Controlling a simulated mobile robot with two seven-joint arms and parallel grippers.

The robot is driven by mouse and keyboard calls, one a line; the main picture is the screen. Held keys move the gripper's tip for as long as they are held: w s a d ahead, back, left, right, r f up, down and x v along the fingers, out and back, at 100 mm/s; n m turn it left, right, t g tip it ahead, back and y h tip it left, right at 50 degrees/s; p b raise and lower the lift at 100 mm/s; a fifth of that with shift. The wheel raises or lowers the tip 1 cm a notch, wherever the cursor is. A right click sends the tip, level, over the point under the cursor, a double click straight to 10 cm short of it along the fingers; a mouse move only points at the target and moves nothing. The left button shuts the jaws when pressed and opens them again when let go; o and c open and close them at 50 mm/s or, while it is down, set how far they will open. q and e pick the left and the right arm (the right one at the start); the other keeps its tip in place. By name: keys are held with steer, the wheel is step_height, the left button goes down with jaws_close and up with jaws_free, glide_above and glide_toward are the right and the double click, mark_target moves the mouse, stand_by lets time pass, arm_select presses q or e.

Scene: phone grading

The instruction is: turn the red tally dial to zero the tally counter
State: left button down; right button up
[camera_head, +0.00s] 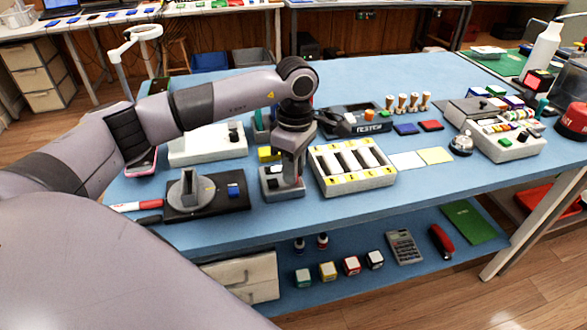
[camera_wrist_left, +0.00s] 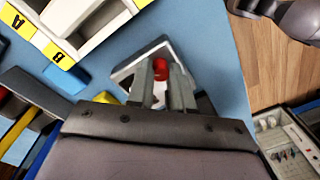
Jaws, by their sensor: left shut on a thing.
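The tally counter (camera_head: 284,194) is a grey box on the blue table, left of the slotted tray. My left gripper (camera_head: 291,178) reaches down onto it from above. In the left wrist view the red tally dial (camera_wrist_left: 160,72) shows between the two fingers of my left gripper (camera_wrist_left: 162,80), which are shut on it. The fingers hide most of the dial, and the gripper hides the dial in the head view. Any reading on the counter is too small to tell. My right gripper is not in view.
A white slotted tray (camera_head: 352,187) with yellow labels stands close right of the counter. A black base with a grey stand (camera_head: 190,197) is at the left. A white box (camera_head: 207,149) sits behind. The table's front edge (camera_head: 330,218) is near. Blue table (camera_head: 430,182) is clear at front right.

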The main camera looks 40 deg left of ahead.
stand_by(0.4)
arm_select(q)
steer(key=c, duration=1)
jaws_free()
steer(key=shift+w+r, duration=0.15)
steer(key=shift+r, duration=3.5)
